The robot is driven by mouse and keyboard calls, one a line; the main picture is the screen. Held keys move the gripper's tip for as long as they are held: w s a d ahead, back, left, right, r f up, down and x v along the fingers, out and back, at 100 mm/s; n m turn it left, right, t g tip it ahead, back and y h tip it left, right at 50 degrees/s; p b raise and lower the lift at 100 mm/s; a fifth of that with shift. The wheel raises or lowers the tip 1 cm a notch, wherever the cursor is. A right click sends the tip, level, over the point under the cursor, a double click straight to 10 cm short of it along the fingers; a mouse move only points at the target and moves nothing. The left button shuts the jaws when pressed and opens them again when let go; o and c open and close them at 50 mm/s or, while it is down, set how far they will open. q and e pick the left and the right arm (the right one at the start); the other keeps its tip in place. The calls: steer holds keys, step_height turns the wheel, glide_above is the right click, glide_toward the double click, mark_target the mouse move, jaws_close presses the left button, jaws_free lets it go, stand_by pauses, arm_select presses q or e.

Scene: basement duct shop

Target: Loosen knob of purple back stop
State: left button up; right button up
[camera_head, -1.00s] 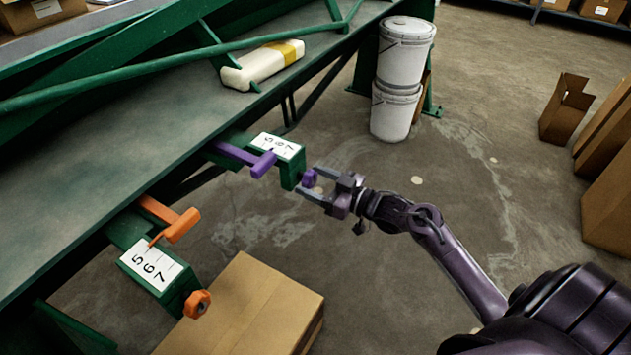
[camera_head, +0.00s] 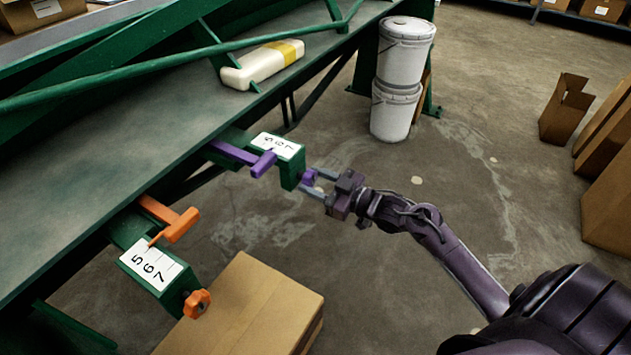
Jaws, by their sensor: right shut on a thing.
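The purple back stop (camera_head: 236,153) is a purple bar with a short crosspiece, beside a white numbered scale (camera_head: 276,146) on a green bracket (camera_head: 291,169) at the machine's front edge. Its small purple knob (camera_head: 308,178) is at the outer end of the bracket. My right gripper (camera_head: 311,183) reaches in from the right and is shut on the purple knob, one finger on each side. The fingers partly hide the knob. My left gripper is out of view.
An orange back stop (camera_head: 178,226) with an orange knob (camera_head: 197,303) sits nearer on the same edge. A cardboard box (camera_head: 250,310) stands below it. Stacked white buckets (camera_head: 398,85) stand behind my gripper. The floor right of the bracket is open.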

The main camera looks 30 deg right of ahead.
steer(key=n, duration=0.3)
steer(key=shift+n, duration=0.4)
steer(key=n+b, duration=0.1)
steer(key=n, duration=0.1)
steer(key=shift+f+n, duration=0.1)
steer(key=shift+n, duration=1.2)
steer(key=n+b, duration=0.1)
steer(key=n, duration=0.3)
steer(key=n+b, duration=0.1)
steer(key=n, duration=0.2)
steer(key=n+b, duration=0.1)
steer(key=n, duration=0.3)
steer(key=shift+b, duration=0.3)
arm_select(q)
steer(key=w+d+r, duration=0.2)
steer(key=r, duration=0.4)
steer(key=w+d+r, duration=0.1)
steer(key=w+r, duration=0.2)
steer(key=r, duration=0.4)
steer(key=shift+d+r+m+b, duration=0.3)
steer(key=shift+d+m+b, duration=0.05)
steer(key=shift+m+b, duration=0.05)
arm_select(e)
steer(key=shift+n, duration=1.3)
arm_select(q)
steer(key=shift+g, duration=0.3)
